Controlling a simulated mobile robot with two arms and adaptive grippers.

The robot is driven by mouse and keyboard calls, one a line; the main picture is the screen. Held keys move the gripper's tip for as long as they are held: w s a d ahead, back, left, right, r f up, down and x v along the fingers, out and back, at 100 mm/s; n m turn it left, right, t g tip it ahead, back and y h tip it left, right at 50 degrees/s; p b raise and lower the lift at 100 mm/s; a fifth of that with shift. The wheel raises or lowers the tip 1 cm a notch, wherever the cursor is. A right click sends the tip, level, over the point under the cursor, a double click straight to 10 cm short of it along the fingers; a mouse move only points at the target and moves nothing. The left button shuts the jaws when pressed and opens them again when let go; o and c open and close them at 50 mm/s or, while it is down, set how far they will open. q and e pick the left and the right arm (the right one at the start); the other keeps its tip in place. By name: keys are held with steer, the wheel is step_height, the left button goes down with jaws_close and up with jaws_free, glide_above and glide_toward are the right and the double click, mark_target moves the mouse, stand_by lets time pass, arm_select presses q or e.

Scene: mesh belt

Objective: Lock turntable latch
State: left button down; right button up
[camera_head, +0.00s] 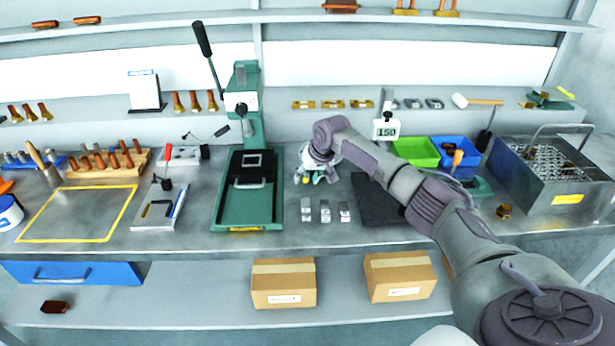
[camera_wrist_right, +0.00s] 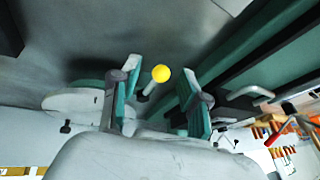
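A small yellow ball knob (camera_wrist_right: 161,73) on a short pale lever shows in the right wrist view, between the two teal fingers of my right gripper (camera_wrist_right: 158,96). The fingers are spread, with visible space on both sides of the knob, and hold nothing. A white rounded part (camera_wrist_right: 72,101), perhaps the turntable, lies to the left behind a finger. In the head view my right gripper (camera_head: 317,178) points down at the bench just right of the green press. It hides most of what is under it, so the latch position cannot be told. My left gripper is in neither view.
The green press (camera_head: 228,212) stands to the left of the gripper. Several small metal blocks (camera_head: 325,211) lie in front of it, and a dark mat (camera_head: 376,207) lies to the right. Green (camera_head: 416,151) and blue bins stand farther right, near a metal basket tank (camera_head: 540,190).

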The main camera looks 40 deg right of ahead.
steer(key=v, duration=1.2)
steer(key=shift+f, duration=0.1)
stand_by(0.4)
